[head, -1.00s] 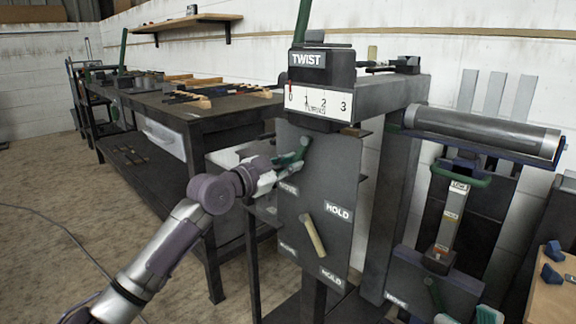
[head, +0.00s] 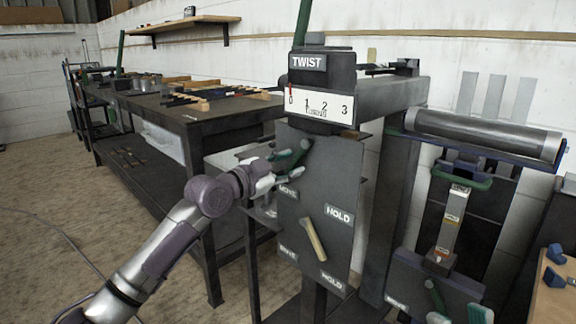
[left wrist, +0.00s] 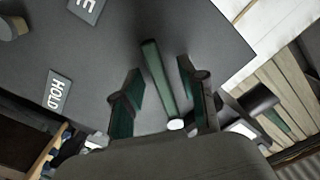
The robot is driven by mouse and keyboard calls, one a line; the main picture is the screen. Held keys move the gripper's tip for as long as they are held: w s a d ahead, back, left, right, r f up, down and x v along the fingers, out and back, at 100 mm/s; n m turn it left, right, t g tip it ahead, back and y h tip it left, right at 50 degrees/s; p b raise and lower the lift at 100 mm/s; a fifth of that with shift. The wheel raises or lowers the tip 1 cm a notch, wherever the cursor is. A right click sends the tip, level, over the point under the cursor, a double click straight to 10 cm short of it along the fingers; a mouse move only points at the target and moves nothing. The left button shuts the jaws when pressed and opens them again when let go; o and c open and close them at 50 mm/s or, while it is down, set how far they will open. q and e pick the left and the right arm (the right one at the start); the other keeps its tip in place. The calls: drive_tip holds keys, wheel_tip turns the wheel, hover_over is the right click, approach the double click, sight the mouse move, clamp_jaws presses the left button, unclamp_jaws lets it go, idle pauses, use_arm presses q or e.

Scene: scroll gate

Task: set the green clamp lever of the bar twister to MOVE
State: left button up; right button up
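The bar twister's dark panel (head: 318,185) stands in the middle of the head view, under a TWIST sign and a 0-to-3 scale. The green clamp lever (head: 304,146) is at its upper left, partly hidden by my left gripper (head: 281,168). The MOVE label (head: 288,192) is below it, and a HOLD label (head: 339,214) is to the right. In the left wrist view the green lever (left wrist: 161,80) lies between the two spread dark green fingers of my left gripper (left wrist: 165,110), with visible gaps on both sides. My right gripper does not show.
A tan lever (head: 312,238) is lower on the panel, with another HOLD label below. A second machine with a grey roller (head: 485,134) stands to the right. A dark workbench (head: 215,117) with tools is behind on the left. Open floor lies at the lower left.

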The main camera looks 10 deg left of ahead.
use_arm(q)
drive_tip(key=shift+s+a, duration=0.1)
drive_tip(key=v, duration=1.1)
drive_tip(key=shift+s+a, duration=0.25)
drive_tip(key=shift+s, duration=0.05)
